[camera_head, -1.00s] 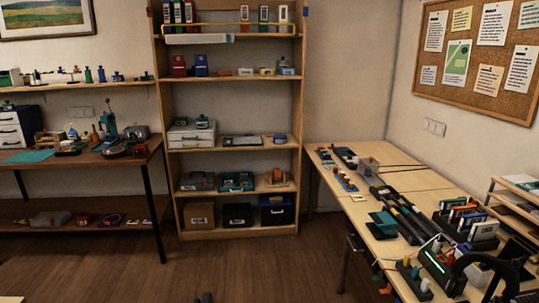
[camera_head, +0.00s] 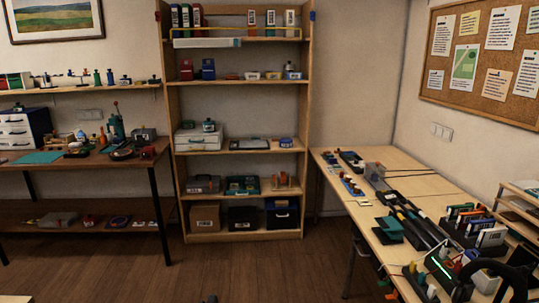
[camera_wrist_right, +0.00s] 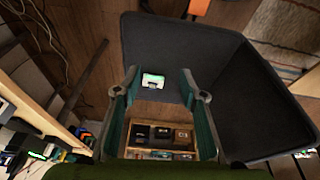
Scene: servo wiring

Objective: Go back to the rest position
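My right gripper (camera_wrist_right: 160,84) is in the right wrist view with its two teal-lined fingers spread wide. It is open, and neither finger touches anything I can make out. A small white item with a green patch (camera_wrist_right: 153,80) shows between the fingertips, in front of or on a dark grey bin (camera_wrist_right: 255,95); I cannot tell which. My left gripper cannot be made out in the head view. A small dark shape at the bottom edge there is too cut off to identify.
A tall wooden shelf (camera_head: 240,150) stands at the back. A workbench (camera_head: 130,160) is at left and a light wooden desk (camera_head: 335,187), crowded with devices and binders, is at right. A cork board (camera_head: 483,62) hangs above. Bare wooden floor (camera_head: 260,270) lies between.

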